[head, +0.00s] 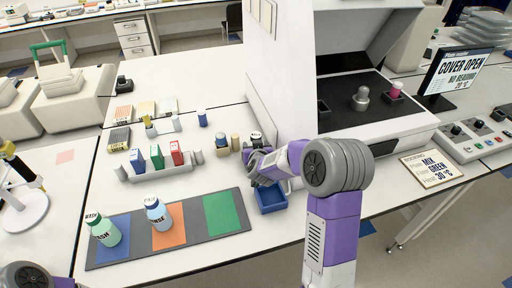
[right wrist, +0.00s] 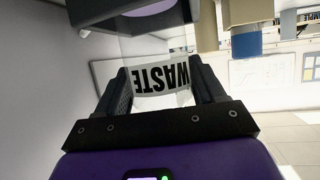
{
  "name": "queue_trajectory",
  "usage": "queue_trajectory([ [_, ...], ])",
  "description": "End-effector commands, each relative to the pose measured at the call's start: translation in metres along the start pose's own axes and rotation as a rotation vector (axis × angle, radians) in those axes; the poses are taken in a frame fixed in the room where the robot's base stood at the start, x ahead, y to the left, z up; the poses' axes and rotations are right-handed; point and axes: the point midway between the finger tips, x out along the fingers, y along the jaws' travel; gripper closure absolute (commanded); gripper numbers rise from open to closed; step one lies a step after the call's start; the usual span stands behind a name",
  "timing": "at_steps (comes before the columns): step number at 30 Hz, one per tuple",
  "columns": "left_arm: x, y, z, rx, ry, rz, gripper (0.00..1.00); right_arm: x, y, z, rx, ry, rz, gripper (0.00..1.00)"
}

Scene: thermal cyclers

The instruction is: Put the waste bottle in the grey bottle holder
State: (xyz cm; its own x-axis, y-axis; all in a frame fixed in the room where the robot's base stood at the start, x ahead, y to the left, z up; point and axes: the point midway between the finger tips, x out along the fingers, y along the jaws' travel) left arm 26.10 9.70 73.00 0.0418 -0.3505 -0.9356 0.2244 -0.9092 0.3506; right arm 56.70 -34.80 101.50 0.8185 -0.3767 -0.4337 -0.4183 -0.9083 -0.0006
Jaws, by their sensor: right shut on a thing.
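The waste bottle (right wrist: 163,78), with a white label reading WASTE upside down, is between the fingers of my right gripper (right wrist: 163,92) in the right wrist view. My right gripper (head: 252,160) is shut on it. In the head view the gripper is beyond a grey board (head: 190,243) with blue, orange and green areas, and the bottle is mostly hidden by the gripper. A WASH bottle (head: 103,230) stands on the blue area and a second labelled bottle (head: 158,214) on the orange area. The green area (head: 221,212) is bare. I cannot tell which thing is the grey bottle holder. My left gripper is out of view.
A blue open tray (head: 270,198) sits right of the board, below my right gripper. A rack with coloured boxes (head: 157,168) stands behind the board. A large white machine (head: 285,80) rises behind my right arm. A pipette stand (head: 22,208) is at the left.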

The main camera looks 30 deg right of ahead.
Motion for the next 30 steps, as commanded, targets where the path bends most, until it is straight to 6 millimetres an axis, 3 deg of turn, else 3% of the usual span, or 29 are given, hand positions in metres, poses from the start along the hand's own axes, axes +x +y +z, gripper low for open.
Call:
queue_trajectory([
  [2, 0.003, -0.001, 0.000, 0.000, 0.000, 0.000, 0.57, 0.002, 0.000, 0.004, 0.000, 0.000, 0.000, 0.64],
  [3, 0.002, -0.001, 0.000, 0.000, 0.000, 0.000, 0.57, 0.001, 0.000, 0.003, 0.000, -0.001, 0.000, 0.25],
  [7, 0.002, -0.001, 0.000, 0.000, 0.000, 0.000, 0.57, 0.001, 0.000, 0.002, 0.000, 0.000, 0.000, 0.06],
  [19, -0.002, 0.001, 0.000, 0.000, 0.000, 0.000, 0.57, -0.004, 0.000, -0.003, 0.000, 0.000, 0.000, 0.06],
  [30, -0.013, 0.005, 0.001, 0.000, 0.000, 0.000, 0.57, -0.078, 0.000, -0.004, 0.001, 0.002, -0.002, 0.06],
])
